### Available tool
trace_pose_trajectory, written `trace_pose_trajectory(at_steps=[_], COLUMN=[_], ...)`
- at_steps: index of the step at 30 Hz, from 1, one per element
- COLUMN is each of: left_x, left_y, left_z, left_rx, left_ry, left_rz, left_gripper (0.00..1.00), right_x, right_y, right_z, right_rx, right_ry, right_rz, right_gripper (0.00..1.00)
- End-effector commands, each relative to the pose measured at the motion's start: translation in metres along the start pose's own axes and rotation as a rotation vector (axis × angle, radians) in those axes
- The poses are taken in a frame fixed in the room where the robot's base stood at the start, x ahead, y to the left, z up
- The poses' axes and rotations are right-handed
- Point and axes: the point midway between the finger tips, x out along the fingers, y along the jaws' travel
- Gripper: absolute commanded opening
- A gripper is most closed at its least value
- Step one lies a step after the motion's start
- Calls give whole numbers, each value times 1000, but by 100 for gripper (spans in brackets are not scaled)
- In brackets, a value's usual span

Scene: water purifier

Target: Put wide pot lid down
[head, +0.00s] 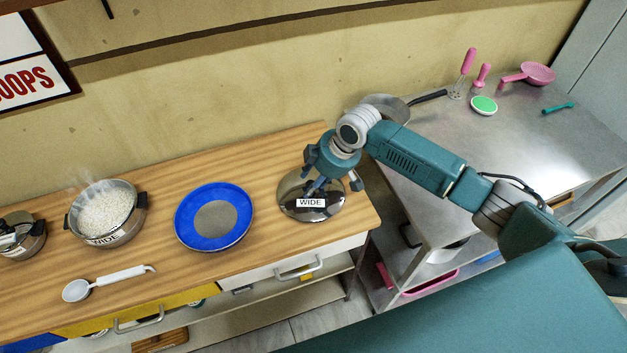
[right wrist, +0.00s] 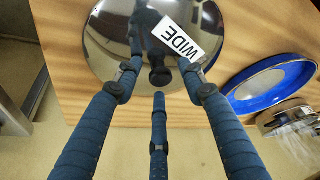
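The wide pot lid (head: 297,208) is a shiny metal disc with a white "WIDE" label. It appears to lie flat on the wooden counter near its right end. It also fills the top of the right wrist view (right wrist: 105,35), with its dark knob (right wrist: 160,76) in the middle. My right gripper (head: 328,186) is over the lid. In the right wrist view its three fingers (right wrist: 158,78) are spread around the knob, with gaps showing between fingertips and knob. My left gripper is not in view.
The wooden counter (head: 265,254) also holds a blue round plate (head: 240,238) with a grey centre, a steaming "WIDE" pot (head: 122,236) of rice, a white ladle (head: 110,281) and another pot (head: 30,240). A metal table (head: 440,190) with utensils stands to the right.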

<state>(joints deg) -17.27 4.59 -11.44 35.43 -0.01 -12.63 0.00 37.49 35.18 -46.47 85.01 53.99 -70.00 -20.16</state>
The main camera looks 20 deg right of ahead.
Motion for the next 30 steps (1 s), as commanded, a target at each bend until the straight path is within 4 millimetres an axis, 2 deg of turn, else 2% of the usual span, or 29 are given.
trace_pose_trajectory(at_steps=[7, 11, 14, 24, 30], left_x=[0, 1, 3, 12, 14], left_y=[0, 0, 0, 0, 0], left_z=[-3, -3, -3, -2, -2], left_rx=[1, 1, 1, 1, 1], left_ry=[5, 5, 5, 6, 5], left_rz=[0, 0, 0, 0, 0], left_gripper=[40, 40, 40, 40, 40], right_x=[-1, -9, -25, -96, -119], right_y=[0, 1, 2, 1, 1], right_z=[0, -1, -1, 0, -1], right_rx=[0, 0, -1, -2, 0], right_ry=[0, 1, 3, 0, 1], right_rz=[0, 2, 3, 3, 1], right_gripper=[41, 41, 41, 41, 41])
